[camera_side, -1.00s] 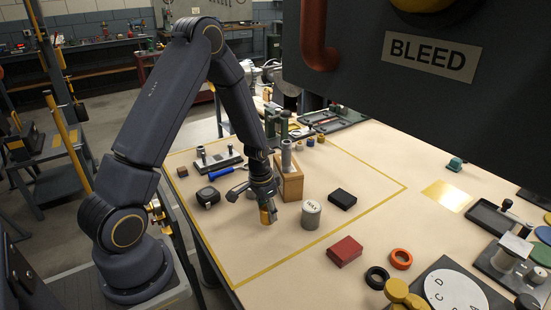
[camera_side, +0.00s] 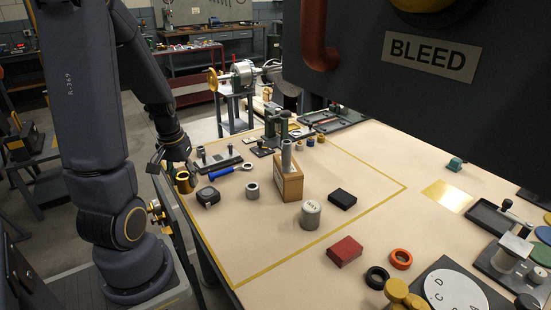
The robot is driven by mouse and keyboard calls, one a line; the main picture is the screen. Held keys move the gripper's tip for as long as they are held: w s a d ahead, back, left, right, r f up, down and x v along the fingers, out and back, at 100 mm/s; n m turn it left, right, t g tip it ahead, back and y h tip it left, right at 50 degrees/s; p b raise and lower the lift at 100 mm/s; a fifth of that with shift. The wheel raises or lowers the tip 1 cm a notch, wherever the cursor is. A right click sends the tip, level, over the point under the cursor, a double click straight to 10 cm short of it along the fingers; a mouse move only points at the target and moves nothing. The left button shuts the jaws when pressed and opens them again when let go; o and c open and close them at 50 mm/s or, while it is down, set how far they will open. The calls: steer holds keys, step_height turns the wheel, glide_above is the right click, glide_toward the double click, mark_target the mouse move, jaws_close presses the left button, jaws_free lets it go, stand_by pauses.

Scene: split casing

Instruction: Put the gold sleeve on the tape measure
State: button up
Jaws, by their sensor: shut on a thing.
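The gold sleeve (camera_side: 183,182) is a short gold cylinder held at my fingertips, near the table's left edge. My gripper (camera_side: 181,173) is shut on it; the fingers are small and partly hidden by the wrist. The tape measure (camera_side: 208,197) is a dark, rounded box lying on the table. The sleeve is just left of and slightly behind it in the picture, apart from it. I cannot tell how far the sleeve is above the table.
A blue-handled screwdriver (camera_side: 222,173) and a grey ring (camera_side: 252,191) lie near the tape measure. A wooden block (camera_side: 290,186) with a metal tube, a grey weight (camera_side: 310,214) and a black box (camera_side: 342,198) stand to the right.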

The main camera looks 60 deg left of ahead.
steer(key=shift+s+a+r+n, duration=0.1)
steer(key=shift+s+a+n, duration=0.05)
steer(key=shift+a, duration=0.35)
steer(key=shift+s+a+r+n, duration=0.1)
steer(key=shift+s+a+n, duration=0.05)
steer(key=shift+a, duration=0.3)
steer(key=w+a+f, duration=0.8)
steer(key=w+f, duration=0.1)
steer(key=shift+w+a+f, duration=0.15)
steer(key=shift+w+a, duration=0.05)
steer(key=shift+a, duration=0.15)
steer(key=shift+w+f, duration=0.15)
steer(key=shift+f, duration=1.5)
steer(key=shift+f, duration=0.1)
steer(key=o, duration=1.3)
